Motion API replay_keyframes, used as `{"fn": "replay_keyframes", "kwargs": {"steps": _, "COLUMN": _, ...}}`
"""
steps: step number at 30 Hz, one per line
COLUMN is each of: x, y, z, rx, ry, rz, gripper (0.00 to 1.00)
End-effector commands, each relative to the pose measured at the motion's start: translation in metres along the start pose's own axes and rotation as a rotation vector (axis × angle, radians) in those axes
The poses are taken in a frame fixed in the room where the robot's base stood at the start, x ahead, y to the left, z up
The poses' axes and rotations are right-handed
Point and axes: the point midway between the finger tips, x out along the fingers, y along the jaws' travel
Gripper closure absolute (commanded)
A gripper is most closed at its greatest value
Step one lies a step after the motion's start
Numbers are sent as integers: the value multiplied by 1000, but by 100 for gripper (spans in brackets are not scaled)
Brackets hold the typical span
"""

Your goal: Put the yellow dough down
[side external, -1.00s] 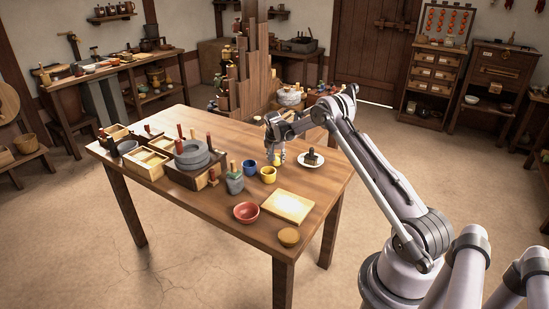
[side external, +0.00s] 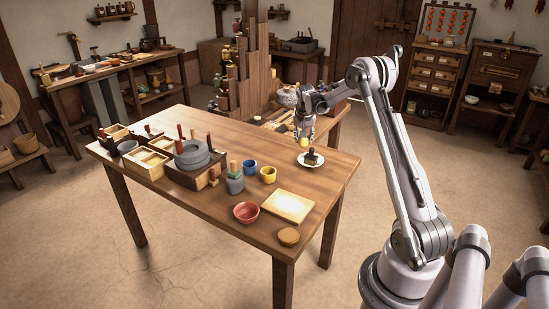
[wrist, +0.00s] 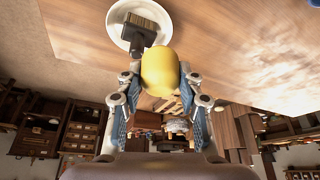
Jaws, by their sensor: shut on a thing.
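My gripper (side external: 304,138) is shut on the yellow dough (side external: 304,143), a small smooth lump. In the wrist view the yellow dough (wrist: 160,72) sits between the two fingertips of my gripper (wrist: 160,88). In the side external view it is up above the table (side external: 222,163), near the white plate with a brush on it. In the wrist view the white plate (wrist: 119,38) and the brush (wrist: 141,24) lie beyond the dough, partly covered by it.
A stone quern (side external: 193,154) and wooden boxes fill the left part. Bare wood shows around the plate.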

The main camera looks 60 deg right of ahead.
Motion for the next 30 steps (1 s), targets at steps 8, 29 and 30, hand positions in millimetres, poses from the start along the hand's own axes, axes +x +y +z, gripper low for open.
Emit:
{"fn": "replay_keyframes", "kwargs": {"steps": 8, "x": -16, "y": 42, "z": 15, "rx": 25, "ry": 0, "rz": 11, "gripper": 96}}
{"fn": "replay_keyframes", "kwargs": {"steps": 29, "x": -63, "y": 162, "z": 137, "rx": 133, "ry": 1, "rz": 55, "gripper": 96}}
{"fn": "replay_keyframes", "kwargs": {"steps": 30, "x": -61, "y": 158, "z": 138, "rx": 133, "ry": 1, "rz": 55, "gripper": 96}}
